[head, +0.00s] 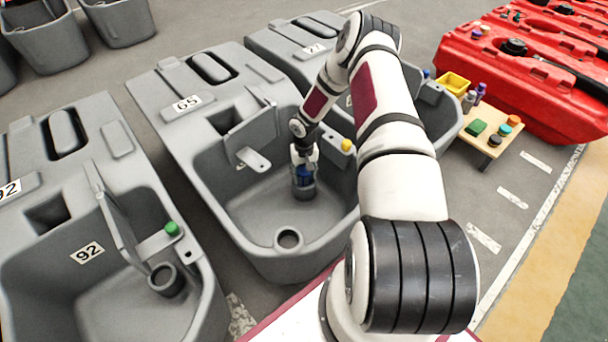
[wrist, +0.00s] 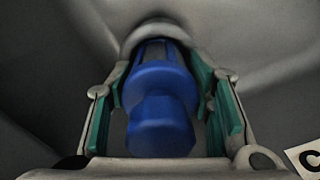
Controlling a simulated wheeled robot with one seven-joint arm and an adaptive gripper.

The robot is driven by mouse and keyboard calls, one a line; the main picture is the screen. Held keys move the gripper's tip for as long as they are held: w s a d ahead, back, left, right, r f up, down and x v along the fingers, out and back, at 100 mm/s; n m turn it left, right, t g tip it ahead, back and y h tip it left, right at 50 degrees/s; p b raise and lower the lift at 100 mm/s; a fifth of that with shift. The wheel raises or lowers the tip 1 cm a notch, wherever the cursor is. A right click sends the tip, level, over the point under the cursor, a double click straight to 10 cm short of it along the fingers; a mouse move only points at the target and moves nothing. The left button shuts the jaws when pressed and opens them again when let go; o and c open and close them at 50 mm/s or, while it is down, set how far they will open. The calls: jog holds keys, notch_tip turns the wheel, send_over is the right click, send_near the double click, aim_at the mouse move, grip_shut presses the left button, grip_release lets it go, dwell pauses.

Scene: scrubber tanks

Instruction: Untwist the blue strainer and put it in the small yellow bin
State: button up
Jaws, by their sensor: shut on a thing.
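The blue strainer (head: 304,174) stands upright in a grey round socket (head: 304,191) inside the tank labelled 65 (head: 190,120). My gripper (head: 304,166) points down over it and is shut on it. In the wrist view the strainer (wrist: 160,100) lies between the two green-padded fingers, with its far end in the grey socket ring (wrist: 158,27). How deep it sits in the socket is hidden. The small yellow bin (head: 453,84) stands on a low wooden table (head: 492,145) at the right, beyond my arm.
A yellow knob (head: 346,145) and a hinged flap (head: 253,159) are near my gripper. The tank walls surround it. Red tanks (head: 530,70) stand behind the table.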

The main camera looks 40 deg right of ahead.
jog(key=shift+w, duration=0.1)
jog(key=shift+n, duration=0.5)
jog(key=o, duration=1.4)
jog(key=shift+c, duration=0.2)
jog(key=o, duration=0.7)
jog(key=shift+r, duration=0.1)
jog(key=shift+r+p, duration=2.05)
jog(key=shift+r, duration=1.45)
jog(key=shift+m+b, duration=0.45)
jog(key=shift+m, duration=1.05)
